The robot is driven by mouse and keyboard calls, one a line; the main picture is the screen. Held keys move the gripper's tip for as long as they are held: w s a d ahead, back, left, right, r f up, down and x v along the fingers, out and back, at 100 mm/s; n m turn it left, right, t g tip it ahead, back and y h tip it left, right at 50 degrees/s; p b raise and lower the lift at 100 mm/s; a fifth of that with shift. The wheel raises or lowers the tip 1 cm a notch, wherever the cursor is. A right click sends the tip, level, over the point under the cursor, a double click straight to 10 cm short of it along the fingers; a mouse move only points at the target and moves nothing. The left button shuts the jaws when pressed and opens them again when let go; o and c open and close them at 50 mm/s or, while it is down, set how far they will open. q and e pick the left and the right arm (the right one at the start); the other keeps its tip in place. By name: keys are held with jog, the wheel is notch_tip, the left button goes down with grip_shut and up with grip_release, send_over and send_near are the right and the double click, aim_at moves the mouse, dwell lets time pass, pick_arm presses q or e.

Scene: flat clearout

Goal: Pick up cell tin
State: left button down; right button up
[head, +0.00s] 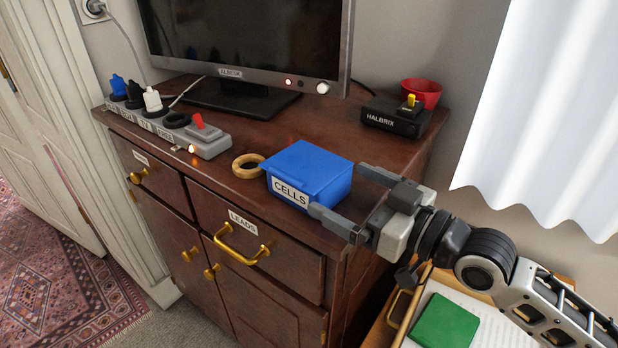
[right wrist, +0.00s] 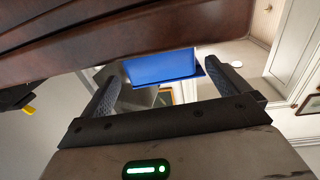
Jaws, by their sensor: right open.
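The cell tin (head: 306,168) is a blue lidded box with a white CELLS label on its front. It sits upright near the front right of the brown cabinet top. My right gripper (head: 336,189) is open at the tin's right side, its two fingers pointing towards it. In the right wrist view the tin (right wrist: 160,67) shows between the open fingers, towards their tips. I cannot tell whether either finger touches it. My left gripper is not in view.
A wooden ring (head: 248,166) lies just left of the tin. A power strip (head: 205,138), a monitor (head: 245,45), a black HALBRIX box (head: 392,118) and a red cup (head: 422,93) stand on the cabinet (head: 350,140). A green book (head: 443,322) lies lower right.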

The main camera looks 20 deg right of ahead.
aim_at(338, 185)
jog(key=p+x, duration=0.1)
jog(key=x, duration=0.3)
jog(key=shift+w+a+r, duration=0.1)
jog(key=shift+w+a, duration=0.1)
jog(key=shift+w, duration=0.15)
jog(key=shift+w+a, duration=0.3)
jog(key=shift+w, duration=0.05)
jog(key=c, duration=1.3)
